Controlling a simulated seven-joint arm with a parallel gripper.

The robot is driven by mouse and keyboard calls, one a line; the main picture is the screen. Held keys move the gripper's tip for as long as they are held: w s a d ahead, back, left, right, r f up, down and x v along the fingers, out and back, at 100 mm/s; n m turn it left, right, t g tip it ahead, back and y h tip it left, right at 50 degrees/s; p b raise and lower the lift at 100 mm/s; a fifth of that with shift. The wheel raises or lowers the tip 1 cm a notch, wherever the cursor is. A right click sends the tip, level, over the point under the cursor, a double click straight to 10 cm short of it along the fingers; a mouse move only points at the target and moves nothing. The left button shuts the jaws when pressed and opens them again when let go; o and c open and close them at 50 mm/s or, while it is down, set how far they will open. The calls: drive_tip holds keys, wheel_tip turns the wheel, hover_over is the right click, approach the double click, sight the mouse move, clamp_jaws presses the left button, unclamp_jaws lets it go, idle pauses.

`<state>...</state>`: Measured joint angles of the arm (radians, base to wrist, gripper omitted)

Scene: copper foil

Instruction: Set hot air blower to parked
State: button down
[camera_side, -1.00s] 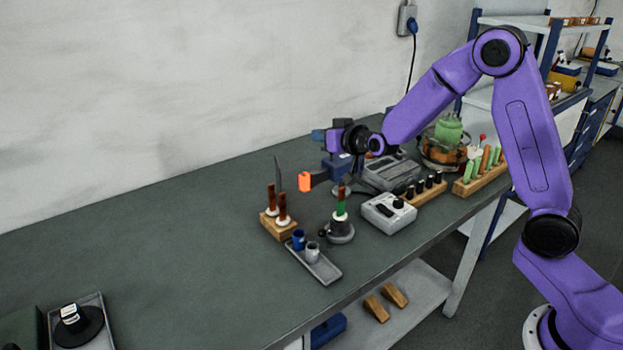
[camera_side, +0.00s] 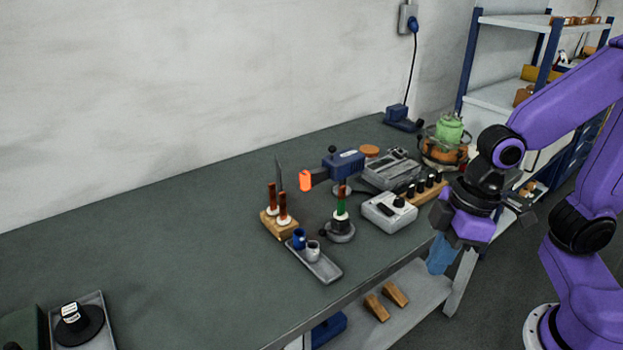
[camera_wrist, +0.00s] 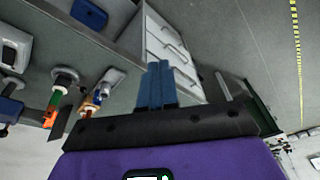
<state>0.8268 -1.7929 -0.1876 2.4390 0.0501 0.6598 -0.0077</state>
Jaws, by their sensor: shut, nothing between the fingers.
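The hot air blower (camera_side: 343,162) is a blue body with a glowing orange nozzle (camera_side: 305,180) pointing left, toward a thin upright plate. It stands on the bench behind the round stand with the green and brown rod (camera_side: 341,205). A small black knob sits near the blower's top. In the wrist view its orange nozzle (camera_wrist: 50,118) shows at the lower left. My gripper (camera_side: 439,258) hangs past the bench's front edge, to the right of and well apart from the blower. Its blue fingers are shut and empty, and they also show in the wrist view (camera_wrist: 157,83).
A white control box (camera_side: 388,212), a wooden rack of black-topped pieces (camera_side: 424,192) and a grey unit (camera_side: 388,171) stand between my gripper and the blower. A tray with cups (camera_side: 318,265) lies at the front. The bench's left middle is clear.

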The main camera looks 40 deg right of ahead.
drive_tip(key=s+d+n+g+h, duration=0.1)
drive_tip(key=s+d+n+h, duration=0.1)
drive_tip(key=s+d, duration=0.35)
drive_tip(key=w+a+m+y, duration=0.2)
drive_tip(key=w+a+m, duration=0.5)
drive_tip(key=w, duration=0.1)
drive_tip(key=m+t+h, duration=0.2)
drive_tip(key=m+t, duration=0.7)
drive_tip(key=m, duration=1.5)
approach(305, 182)
drive_tip(key=x, duration=0.5)
drive_tip(key=shift+w+a+f, duration=0.15)
drive_tip(key=shift+w+f, duration=0.05)
drive_tip(key=shift+f, duration=0.15)
drive_tip(key=shift+w, duration=0.1)
